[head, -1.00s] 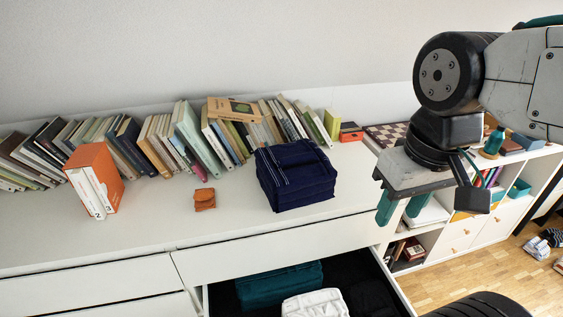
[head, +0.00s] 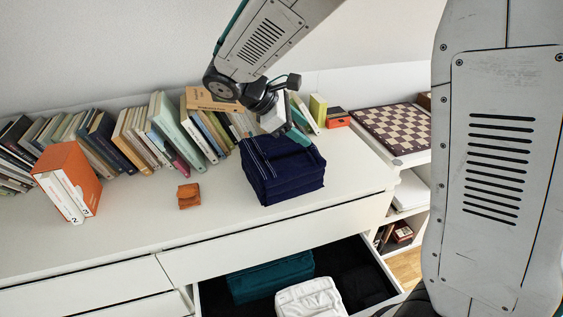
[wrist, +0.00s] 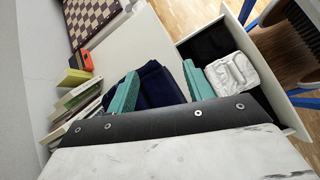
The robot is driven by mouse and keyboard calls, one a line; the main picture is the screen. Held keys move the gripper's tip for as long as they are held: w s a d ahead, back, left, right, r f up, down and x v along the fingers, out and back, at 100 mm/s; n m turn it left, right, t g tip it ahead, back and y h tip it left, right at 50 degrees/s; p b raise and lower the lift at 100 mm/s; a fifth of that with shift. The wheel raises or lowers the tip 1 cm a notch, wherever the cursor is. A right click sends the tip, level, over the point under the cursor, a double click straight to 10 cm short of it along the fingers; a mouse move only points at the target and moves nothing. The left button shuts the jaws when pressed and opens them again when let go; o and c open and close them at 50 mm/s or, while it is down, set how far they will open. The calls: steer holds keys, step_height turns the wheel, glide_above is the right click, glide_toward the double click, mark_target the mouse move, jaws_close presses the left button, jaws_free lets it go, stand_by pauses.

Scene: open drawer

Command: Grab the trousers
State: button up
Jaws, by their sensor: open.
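The folded navy trousers (head: 283,172) lie in a thick neat stack on the white dresser top. My gripper (head: 298,134) is at the stack's back right upper edge in the head view, pointing down, with its fingers partly hidden. In the wrist view my gripper (wrist: 160,70) is open, and the navy trousers (wrist: 158,88) show between and beyond its two teal fingers. I cannot tell whether the fingers touch the cloth.
The drawer (head: 205,300) below is open, holding teal (head: 270,277), white (head: 311,298) and black (head: 352,272) folded clothes. Books (head: 170,125) lean along the wall behind. An orange wallet (head: 188,196) and an orange book box (head: 68,180) lie left. A chessboard (head: 395,128) is right.

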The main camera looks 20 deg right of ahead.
mark_target(283, 146)
steer(key=w+a+f+n+t+h, duration=0.1)
steer(key=w+a+f+n, duration=0.1)
steer(key=w+f, duration=0.1)
steer(key=w+a+f+n+t+h, duration=0.1)
steer(key=w+a+f+n, duration=0.1)
steer(key=w+a+f, duration=0.1)
steer(key=w+a+f+n+h, duration=0.1)
steer(key=w+a+f+n, duration=0.1)
steer(key=w+f, duration=0.1)
steer(key=shift+w+a+t, duration=0.1)
steer(key=shift+a+t, duration=0.2)
steer(key=shift+t, duration=0.1)
steer(key=x, duration=0.7)
steer(key=shift+w+d, duration=0.3)
steer(key=shift+w, duration=0.05)
jaws_close()
